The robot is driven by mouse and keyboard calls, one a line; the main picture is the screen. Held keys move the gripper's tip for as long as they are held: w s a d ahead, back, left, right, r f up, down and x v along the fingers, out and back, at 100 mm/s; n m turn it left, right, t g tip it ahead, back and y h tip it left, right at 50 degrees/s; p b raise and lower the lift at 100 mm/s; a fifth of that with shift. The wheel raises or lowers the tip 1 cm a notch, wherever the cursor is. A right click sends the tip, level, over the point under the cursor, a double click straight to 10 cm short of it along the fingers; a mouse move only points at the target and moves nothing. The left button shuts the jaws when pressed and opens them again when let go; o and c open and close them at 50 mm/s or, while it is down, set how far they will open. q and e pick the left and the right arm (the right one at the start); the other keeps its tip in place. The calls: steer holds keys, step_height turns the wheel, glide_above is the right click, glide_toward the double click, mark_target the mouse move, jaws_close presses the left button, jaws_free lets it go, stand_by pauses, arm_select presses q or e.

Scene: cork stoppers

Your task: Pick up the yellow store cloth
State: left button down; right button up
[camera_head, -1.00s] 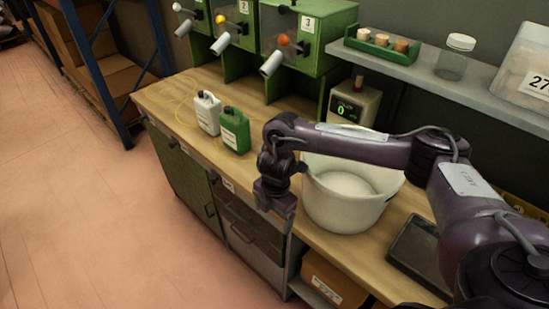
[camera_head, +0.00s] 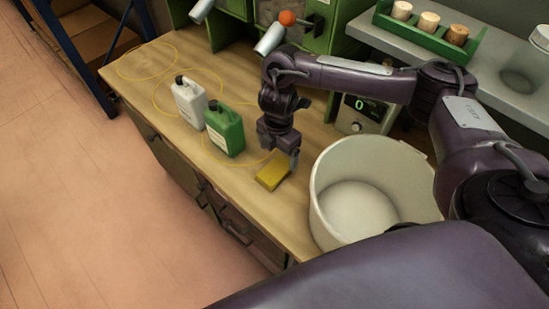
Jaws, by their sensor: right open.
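The yellow store cloth (camera_head: 271,175) is a small yellow block-like folded piece lying on the wooden worktop, left of the white bucket. My right gripper (camera_head: 291,161) points down at the far right edge of the cloth, very close to it. The picture does not show clearly whether it touches the cloth. The gripper is open, with nothing seen held in it. My left gripper is not in view.
A large white bucket (camera_head: 334,221) stands just right of the cloth. A white jug (camera_head: 188,103) and a green jug (camera_head: 225,132) stand to its left. Yellow rings mark the worktop (camera_head: 135,85). Green dispensers and a grey scale (camera_head: 362,115) are behind.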

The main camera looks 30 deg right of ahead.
mark_target(275, 170)
steer(key=shift+s+a+f, duration=0.6)
steer(key=shift+s+f, duration=0.1)
steer(key=shift+s, duration=0.1)
step_height(275, 170, down, 2)
steer(key=shift+w+a+p, duration=0.1)
steer(key=shift+w+p, duration=0.05)
steer(key=shift+p, duration=0.15)
steer(key=f, duration=0.2)
steer(key=shift+w+f, duration=0.35)
steer(key=shift+f, duration=0.2)
steer(key=c, duration=0.6)
steer(key=shift+c, duration=2.3)
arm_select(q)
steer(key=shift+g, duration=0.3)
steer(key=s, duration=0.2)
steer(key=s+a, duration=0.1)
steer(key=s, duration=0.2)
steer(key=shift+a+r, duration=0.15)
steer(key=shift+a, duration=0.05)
